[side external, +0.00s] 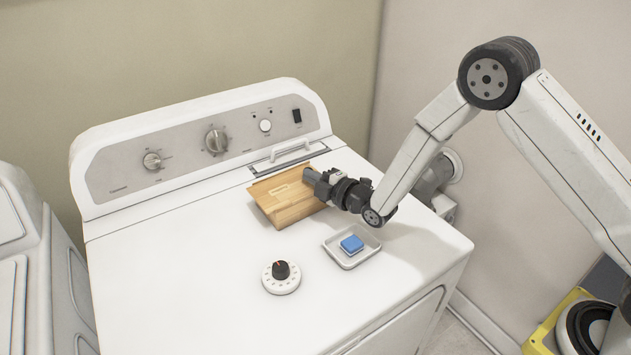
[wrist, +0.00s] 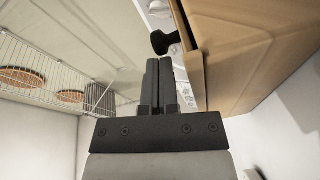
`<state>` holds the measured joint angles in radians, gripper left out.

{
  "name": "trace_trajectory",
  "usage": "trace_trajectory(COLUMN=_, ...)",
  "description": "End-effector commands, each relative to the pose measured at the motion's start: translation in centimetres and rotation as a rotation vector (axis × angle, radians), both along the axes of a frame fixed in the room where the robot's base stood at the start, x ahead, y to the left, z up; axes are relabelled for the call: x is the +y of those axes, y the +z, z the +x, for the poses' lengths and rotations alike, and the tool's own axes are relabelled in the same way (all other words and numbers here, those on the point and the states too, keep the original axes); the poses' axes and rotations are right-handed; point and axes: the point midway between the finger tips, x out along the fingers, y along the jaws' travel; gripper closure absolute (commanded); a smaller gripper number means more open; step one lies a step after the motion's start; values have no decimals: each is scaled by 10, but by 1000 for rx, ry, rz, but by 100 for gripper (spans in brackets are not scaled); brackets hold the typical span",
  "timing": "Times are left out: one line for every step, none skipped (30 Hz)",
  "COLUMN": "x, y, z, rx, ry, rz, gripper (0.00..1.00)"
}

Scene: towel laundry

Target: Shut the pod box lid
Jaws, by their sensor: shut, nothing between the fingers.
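The wooden pod box (side external: 290,208) sits on the washer top, in front of the control panel. Its upper face carries a pale slot-shaped mark. My gripper (side external: 309,178) is at the box's right end, close to its upper edge; I cannot tell whether it touches. In the wrist view the box (wrist: 245,50) fills the upper right, with a thin wooden edge and a black knob (wrist: 165,42) beside my shut, empty fingers (wrist: 160,85). The lid's exact angle is hard to tell, and my gripper hides part of the right end.
A small tray (side external: 351,258) with a blue block (side external: 352,243) stands in front of my gripper. A white dial with a black knob (side external: 281,275) stands left of the tray. The washer top (side external: 180,260) is clear at left. A wire rack (wrist: 50,75) shows in the wrist view.

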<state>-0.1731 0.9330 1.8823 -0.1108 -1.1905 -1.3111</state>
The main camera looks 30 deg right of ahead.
Motion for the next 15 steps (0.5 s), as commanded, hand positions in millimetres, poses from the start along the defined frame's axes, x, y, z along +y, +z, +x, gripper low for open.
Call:
trace_trajectory(x=-9, y=0, z=1, rx=-1, ry=-3, rz=0, gripper=100)
trace_trajectory(x=-12, y=0, z=1, rx=-1, ry=-3, rz=0, gripper=100)
trace_trajectory(x=-16, y=1, z=1, rx=-1, ry=-2, rz=0, gripper=100)
trace_trajectory(x=-18, y=1, z=1, rx=-2, ry=-1, rz=-1, gripper=100)
trace_trajectory(x=-19, y=1, z=1, rx=-2, ry=0, rz=0, gripper=100)
trace_trajectory(x=-21, y=1, z=1, rx=-1, ry=0, rz=-1, gripper=100)
trace_trajectory(x=-21, y=0, z=1, rx=-1, ry=0, rz=0, gripper=100)
trace_trajectory(x=-22, y=1, z=1, rx=-1, ry=0, rz=0, gripper=100)
trace_trajectory(x=-22, y=0, z=1, rx=-1, ry=0, rz=0, gripper=100)
trace_trajectory(x=-22, y=0, z=1, rx=-1, ry=-1, rz=0, gripper=100)
trace_trajectory(x=-22, y=0, z=1, rx=-1, ry=-1, rz=0, gripper=100)
trace_trajectory(x=-22, y=0, z=1, rx=-1, ry=-1, rz=0, gripper=100)
trace_trajectory(x=-22, y=0, z=1, rx=-1, ry=-1, rz=0, gripper=100)
trace_trajectory(x=-22, y=0, z=1, rx=-1, ry=-1, rz=0, gripper=100)
trace_trajectory(x=-22, y=0, z=1, rx=-1, ry=-2, rz=0, gripper=100)
